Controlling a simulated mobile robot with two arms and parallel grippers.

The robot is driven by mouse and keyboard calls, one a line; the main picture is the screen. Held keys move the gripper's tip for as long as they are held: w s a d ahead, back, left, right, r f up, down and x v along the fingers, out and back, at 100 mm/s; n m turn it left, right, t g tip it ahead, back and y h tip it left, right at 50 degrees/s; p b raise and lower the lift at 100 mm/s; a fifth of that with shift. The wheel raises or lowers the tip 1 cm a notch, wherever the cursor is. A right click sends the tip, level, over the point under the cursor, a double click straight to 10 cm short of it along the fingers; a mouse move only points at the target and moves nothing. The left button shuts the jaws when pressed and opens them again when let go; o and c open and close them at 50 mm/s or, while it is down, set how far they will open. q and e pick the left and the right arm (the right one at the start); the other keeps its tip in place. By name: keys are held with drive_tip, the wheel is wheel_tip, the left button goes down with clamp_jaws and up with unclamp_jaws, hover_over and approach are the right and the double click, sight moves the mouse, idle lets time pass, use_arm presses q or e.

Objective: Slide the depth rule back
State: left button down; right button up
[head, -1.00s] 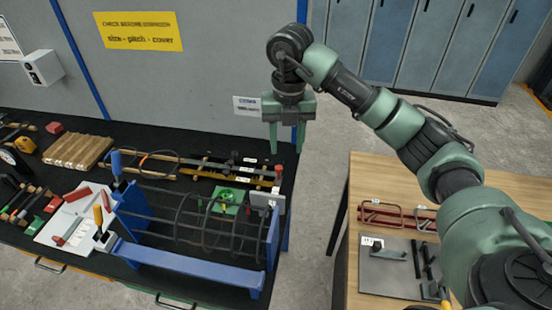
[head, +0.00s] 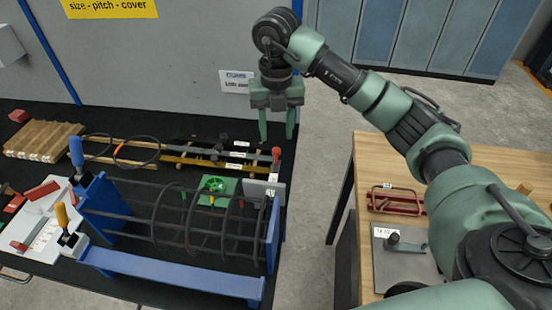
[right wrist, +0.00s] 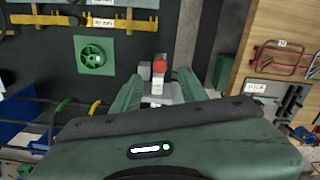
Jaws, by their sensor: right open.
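A grey plate (head: 258,190) with a small white label stands at the right end of the blue rebar cage frame (head: 180,272). A red-tipped upright piece (head: 276,155) rises beside it. I cannot tell for sure whether this is the depth rule; a yellow strip (head: 190,162) with a label lies behind the cage. My right gripper (head: 276,138) points down, open and empty, above and behind the red tip. In the right wrist view the red tip (right wrist: 159,65) shows between the open fingers (right wrist: 158,80), with no visible grip. My left gripper is out of view.
A green plate with a green wheel (head: 216,185) lies behind the cage bars. Blue and yellow clamp handles (head: 76,152) stand at the cage's left end. A wooden table (head: 345,235) with red bent bars (head: 396,200) is at the right, across a floor gap.

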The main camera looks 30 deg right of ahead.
sight(276, 150)
drive_tip(key=shift+s+f+p, duration=0.1)
drive_tip(key=shift+f+p, duration=0.35)
drive_tip(key=shift+f, duration=0.35)
wheel_tip(276, 150, down, 5)
drive_tip(key=shift+p, duration=0.8)
drive_tip(key=shift+f, duration=0.55)
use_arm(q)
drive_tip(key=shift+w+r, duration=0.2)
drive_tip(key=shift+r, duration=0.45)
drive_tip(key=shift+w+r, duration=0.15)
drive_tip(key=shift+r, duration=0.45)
use_arm(e)
drive_tip(key=shift+c, duration=0.3)
clamp_jaws()
